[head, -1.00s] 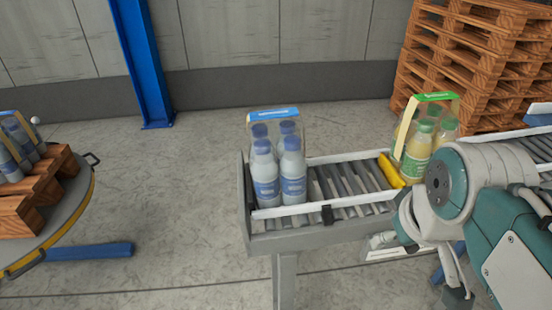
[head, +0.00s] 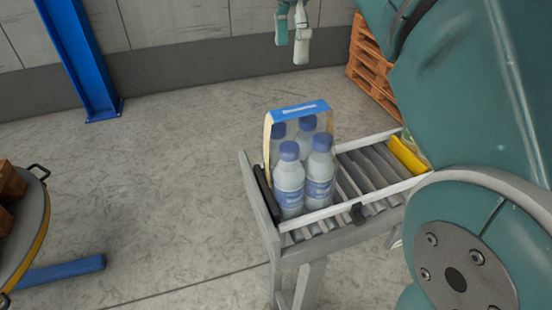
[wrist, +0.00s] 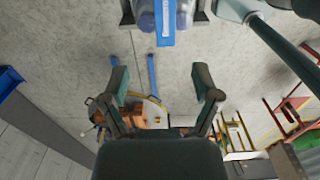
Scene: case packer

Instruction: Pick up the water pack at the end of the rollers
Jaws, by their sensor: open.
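The water pack (head: 290,190), clear bottles with blue caps under a blue-topped carrier handle, stands upright at the near-left end of the roller conveyor (head: 345,215). In the wrist view the water pack (wrist: 166,22) is at the top edge, partly cut off, with its blue handle strip facing me. My gripper (head: 291,40) shows at the top of the head view, above and beyond the pack and apart from it. In the wrist view my gripper (wrist: 160,78) has its two fingers spread wide with nothing between them.
A yellow divider (head: 407,156) lies across the rollers right of the pack; what is behind it is mostly hidden by my arm. A round table (head: 30,235) with wooden pallet is at left. A blue post (head: 80,60) and stacked pallets (head: 372,60) stand behind. Floor between is clear.

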